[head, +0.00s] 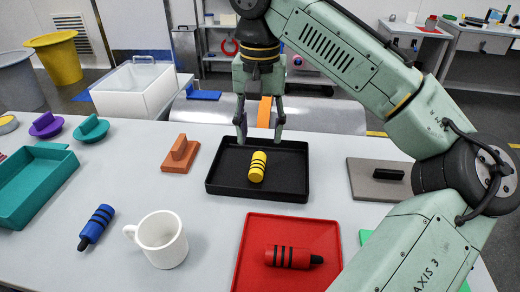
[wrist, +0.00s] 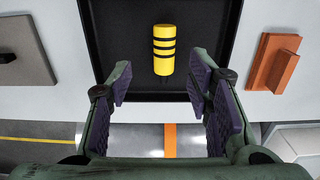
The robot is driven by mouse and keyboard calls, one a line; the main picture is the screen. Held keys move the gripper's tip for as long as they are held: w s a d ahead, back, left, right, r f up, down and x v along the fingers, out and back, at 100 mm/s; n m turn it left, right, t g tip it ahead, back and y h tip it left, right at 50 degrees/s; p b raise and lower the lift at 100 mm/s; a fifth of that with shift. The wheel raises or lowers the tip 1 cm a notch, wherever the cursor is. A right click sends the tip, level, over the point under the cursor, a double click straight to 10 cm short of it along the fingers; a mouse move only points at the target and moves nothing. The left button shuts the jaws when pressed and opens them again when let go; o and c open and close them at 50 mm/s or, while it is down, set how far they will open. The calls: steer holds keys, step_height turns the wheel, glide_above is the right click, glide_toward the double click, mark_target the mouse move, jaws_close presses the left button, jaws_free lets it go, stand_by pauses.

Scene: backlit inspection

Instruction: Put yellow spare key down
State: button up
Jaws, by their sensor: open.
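The yellow spare key (head: 257,167) is a yellow cylinder with black bands. My gripper (head: 260,138) is open and empty above the back part of the tray. In the wrist view its two fingers (wrist: 160,85) are spread wide, one to each side of the key's near end, with no contact seen.
An orange handled block (head: 179,155) is left of the tray and a grey block with a black handle (head: 380,180) is right. In front are a red tray (head: 243,270) with a red banded cylinder (head: 290,257), a white mug (head: 162,240) and a blue banded cylinder (head: 97,226).

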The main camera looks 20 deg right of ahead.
steer(key=shift+r, duration=1.65)
